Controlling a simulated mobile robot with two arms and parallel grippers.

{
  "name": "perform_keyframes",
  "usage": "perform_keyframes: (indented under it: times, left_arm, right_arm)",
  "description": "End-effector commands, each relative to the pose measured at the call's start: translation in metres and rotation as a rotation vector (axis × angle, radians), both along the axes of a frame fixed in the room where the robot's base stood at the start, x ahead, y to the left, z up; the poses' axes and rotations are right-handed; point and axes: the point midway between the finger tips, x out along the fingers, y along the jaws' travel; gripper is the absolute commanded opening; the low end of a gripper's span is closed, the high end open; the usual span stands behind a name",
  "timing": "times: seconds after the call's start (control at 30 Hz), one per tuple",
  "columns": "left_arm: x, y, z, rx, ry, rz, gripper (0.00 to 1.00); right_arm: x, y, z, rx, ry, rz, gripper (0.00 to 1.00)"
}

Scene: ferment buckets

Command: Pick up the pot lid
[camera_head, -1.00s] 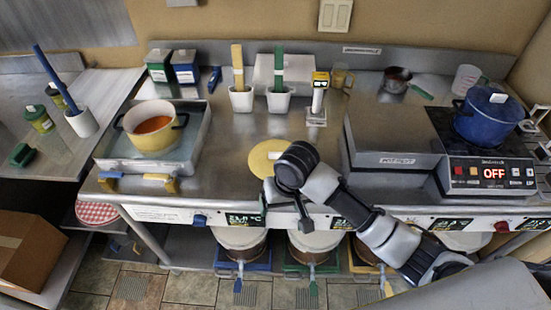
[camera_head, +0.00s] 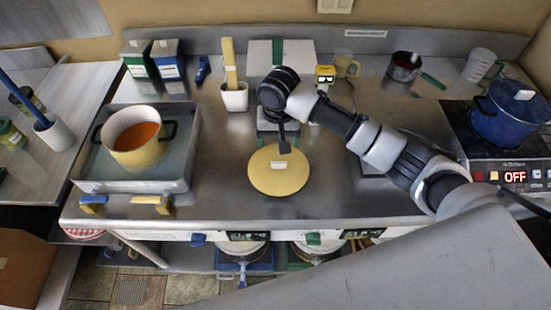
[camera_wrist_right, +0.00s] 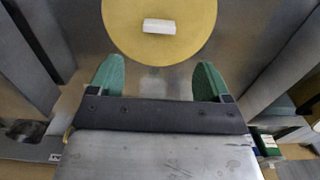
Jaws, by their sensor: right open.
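The pot lid (camera_head: 279,178) is a flat yellow disc with a small white block handle (camera_head: 278,164). It lies on the steel counter in front of my right arm in the head view. In the right wrist view the lid (camera_wrist_right: 190,38) is ahead of the fingers, partly cut off by the top edge, with its handle (camera_wrist_right: 159,26) in full sight. My right gripper (camera_wrist_right: 158,78) is open and empty, its green fingertips apart and short of the handle. In the head view it hangs near the lid's far side (camera_head: 283,146). My left gripper is not in view.
A yellow pot (camera_head: 141,159) of orange soup stands in a steel tray (camera_head: 120,187) at the left. A blue pot (camera_head: 500,125) stands on a cooktop at the right. A white holder (camera_head: 234,98) and boxes stand behind. Counter left of the lid is clear.

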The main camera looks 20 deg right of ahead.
Motion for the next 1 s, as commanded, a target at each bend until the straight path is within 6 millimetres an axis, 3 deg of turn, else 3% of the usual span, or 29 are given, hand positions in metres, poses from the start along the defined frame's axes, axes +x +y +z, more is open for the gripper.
perform_keyframes:
  times: [0.13,0.3,0.47,0.7,0.97,1.0]
  left_arm:
    - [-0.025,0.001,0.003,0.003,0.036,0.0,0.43]
    - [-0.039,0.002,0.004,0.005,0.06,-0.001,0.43]
    - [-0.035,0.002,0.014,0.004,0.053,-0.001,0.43]
    - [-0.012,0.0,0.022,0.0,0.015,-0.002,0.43]
    - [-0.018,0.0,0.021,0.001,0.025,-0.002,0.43]
    - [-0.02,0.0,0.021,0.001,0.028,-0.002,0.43]
  right_arm:
    - [-0.001,0.0,-0.024,-0.001,0.003,0.001,0.79]
    - [-0.001,0.0,-0.038,0.001,0.0,0.002,0.79]
    - [-0.003,0.0,-0.054,-0.002,0.004,0.001,0.79]
    - [-0.004,0.0,-0.087,-0.002,0.001,0.002,0.79]
    - [-0.004,0.0,-0.091,-0.001,-0.002,0.003,0.79]
    - [-0.004,0.0,-0.091,-0.001,-0.002,0.003,0.74]
